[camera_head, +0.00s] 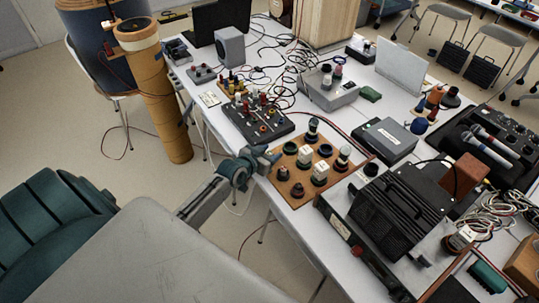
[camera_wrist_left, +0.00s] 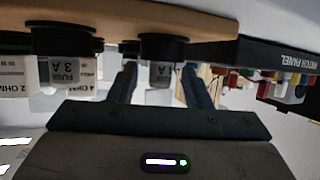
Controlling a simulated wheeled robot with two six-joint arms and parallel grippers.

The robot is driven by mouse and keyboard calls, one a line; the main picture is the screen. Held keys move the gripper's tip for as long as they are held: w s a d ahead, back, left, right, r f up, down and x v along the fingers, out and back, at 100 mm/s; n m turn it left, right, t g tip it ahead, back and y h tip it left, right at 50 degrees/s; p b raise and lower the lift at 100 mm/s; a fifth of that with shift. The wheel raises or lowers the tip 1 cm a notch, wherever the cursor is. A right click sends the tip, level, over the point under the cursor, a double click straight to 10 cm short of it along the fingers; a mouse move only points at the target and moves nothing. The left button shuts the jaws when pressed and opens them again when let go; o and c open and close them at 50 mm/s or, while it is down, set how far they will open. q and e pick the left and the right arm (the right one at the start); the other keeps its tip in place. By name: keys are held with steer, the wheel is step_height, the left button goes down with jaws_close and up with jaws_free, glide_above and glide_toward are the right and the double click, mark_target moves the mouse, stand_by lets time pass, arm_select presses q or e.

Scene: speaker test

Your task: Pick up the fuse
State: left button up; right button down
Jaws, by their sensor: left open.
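The wooden board (camera_head: 276,167) carries black round holders and white labelled blocks. The left wrist view looks upside down, with the board (camera_wrist_left: 130,17) along its top. There a grey part labelled FUSE 3 A (camera_wrist_left: 75,69) sits in a black holder, left of my fingers. A second grey part (camera_wrist_left: 161,75) in another black holder shows between the fingers; its label is unreadable. In the head view I cannot tell which part is the fuse. My left gripper (camera_head: 264,157) is open at the board's left edge, which also shows in the left wrist view (camera_wrist_left: 162,80). No right gripper shows.
A black patch panel (camera_head: 257,125) lies just behind the board. A black finned device (camera_head: 400,212) stands at its right. A grey box (camera_head: 386,139) and a grey meter (camera_head: 328,90) sit farther back. Cables clutter the white table.

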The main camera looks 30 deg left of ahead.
arm_select(q)
steer(key=shift+x, duration=0.95)
steer(key=shift+s, duration=0.1)
jaws_close()
